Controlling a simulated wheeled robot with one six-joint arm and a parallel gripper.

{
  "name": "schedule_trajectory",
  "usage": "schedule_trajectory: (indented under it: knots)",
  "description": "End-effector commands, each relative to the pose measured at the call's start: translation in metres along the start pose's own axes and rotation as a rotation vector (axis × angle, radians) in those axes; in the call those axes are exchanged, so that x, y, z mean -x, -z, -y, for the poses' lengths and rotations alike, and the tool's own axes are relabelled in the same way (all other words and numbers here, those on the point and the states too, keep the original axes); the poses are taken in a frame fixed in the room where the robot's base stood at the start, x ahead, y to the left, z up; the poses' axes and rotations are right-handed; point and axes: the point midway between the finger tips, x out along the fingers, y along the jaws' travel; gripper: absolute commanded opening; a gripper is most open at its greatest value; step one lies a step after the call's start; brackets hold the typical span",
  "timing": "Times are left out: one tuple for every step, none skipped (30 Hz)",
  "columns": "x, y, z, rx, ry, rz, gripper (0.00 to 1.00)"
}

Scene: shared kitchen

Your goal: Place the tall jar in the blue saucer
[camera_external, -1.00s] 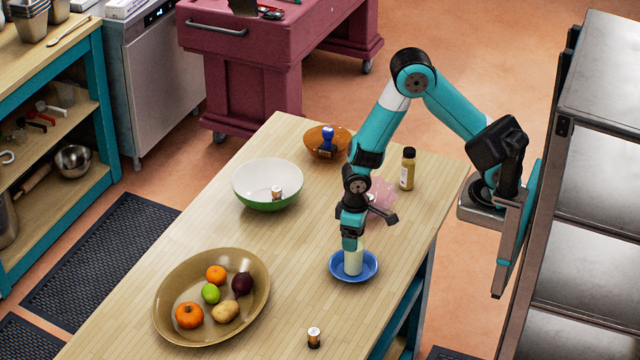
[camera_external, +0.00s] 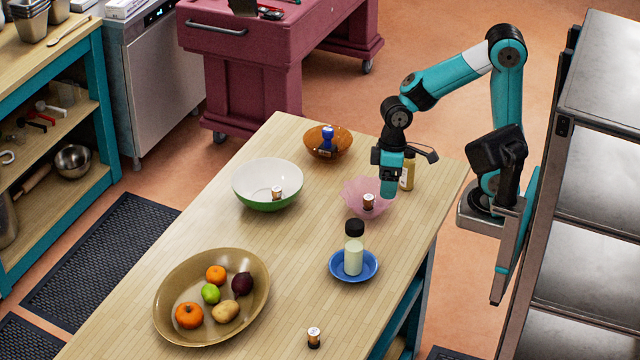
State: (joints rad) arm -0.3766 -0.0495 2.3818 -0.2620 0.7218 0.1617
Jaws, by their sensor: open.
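The tall jar (camera_external: 353,256), pale with a black lid, stands upright in the blue saucer (camera_external: 372,272) near the right edge of the table. My gripper (camera_external: 388,190) is open and empty. It is above and behind the jar, apart from it, over the right side of the pink bowl. The fingertips are small in this view.
The pink bowl (camera_external: 355,197) holds a small battery-like item (camera_external: 368,201). A mustard-coloured bottle (camera_external: 407,180) stands partly behind my gripper. A green-and-white bowl (camera_external: 262,203), an orange bowl (camera_external: 318,150) and a brown fruit bowl (camera_external: 172,330) stand on the table. The table's middle is clear.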

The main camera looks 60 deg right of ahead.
Motion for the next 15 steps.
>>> schedule_trajectory:
  knots:
    - [0.01, -0.017, 0.004, 0.045, 0.034, -0.024, 0.82]
    - [0.014, -0.026, 0.007, 0.076, 0.053, -0.034, 0.82]
    - [0.018, -0.037, 0.012, 0.115, 0.076, -0.047, 0.82]
    - [0.021, -0.044, 0.015, 0.139, 0.09, -0.057, 0.82]
    - [0.022, -0.051, 0.018, 0.163, 0.103, -0.064, 0.82]
    - [0.024, -0.057, 0.021, 0.186, 0.116, -0.072, 0.82]
    - [0.025, -0.06, 0.022, 0.2, 0.122, -0.076, 0.82]
    - [0.026, -0.063, 0.024, 0.21, 0.128, -0.08, 0.82]
    - [0.026, -0.065, 0.025, 0.22, 0.133, -0.083, 0.82]
    - [0.026, -0.066, 0.025, 0.223, 0.134, -0.083, 0.82]
    - [0.026, -0.067, 0.025, 0.225, 0.135, -0.083, 0.82]
    - [0.026, -0.066, 0.025, 0.226, 0.135, -0.083, 0.82]
    - [0.026, -0.066, 0.025, 0.225, 0.135, -0.082, 0.82]
    - [0.026, -0.066, 0.025, 0.225, 0.135, -0.082, 0.82]
    - [0.026, -0.066, 0.025, 0.224, 0.135, -0.082, 0.82]
